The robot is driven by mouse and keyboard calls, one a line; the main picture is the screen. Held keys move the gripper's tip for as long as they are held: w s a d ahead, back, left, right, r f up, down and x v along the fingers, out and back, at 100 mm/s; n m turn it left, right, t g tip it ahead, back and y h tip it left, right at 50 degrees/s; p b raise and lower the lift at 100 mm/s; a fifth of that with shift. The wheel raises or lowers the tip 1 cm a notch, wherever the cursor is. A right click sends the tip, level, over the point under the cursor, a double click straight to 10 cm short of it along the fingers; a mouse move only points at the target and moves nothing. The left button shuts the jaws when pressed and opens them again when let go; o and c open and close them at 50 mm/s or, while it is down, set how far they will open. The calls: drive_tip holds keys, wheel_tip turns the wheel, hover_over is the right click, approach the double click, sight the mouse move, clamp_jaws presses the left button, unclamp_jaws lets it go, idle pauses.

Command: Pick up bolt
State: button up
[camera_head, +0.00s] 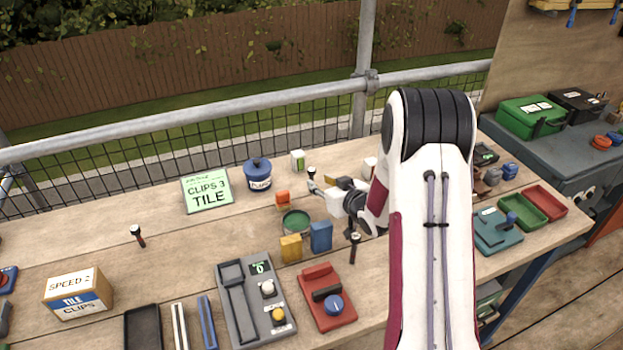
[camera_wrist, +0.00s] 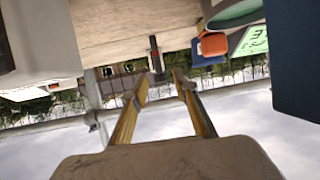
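One bolt (camera_head: 311,173) is just beyond my gripper (camera_head: 321,186) in the head view. A dark bolt also shows ahead of the fingers in the wrist view (camera_wrist: 155,52), where the scene appears upside down. Another bolt (camera_head: 354,247) stands in front of my wrist, and one more (camera_head: 137,235) is at the left. My gripper is open in the wrist view (camera_wrist: 160,82), its two yellowish fingers apart with nothing between them. Whether a finger touches the near bolt is unclear.
A blue tub (camera_head: 258,175) and green sign (camera_head: 208,189) stand behind. Bare bench lies around the left bolt.

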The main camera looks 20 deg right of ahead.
sight(312, 177)
drive_tip(key=shift+x, duration=1.3)
drive_tip(key=shift+x, duration=2.6)
drive_tip(key=shift+s+d+f, duration=0.1)
drive_tip(key=shift+d, duration=0.05)
clamp_jaws()
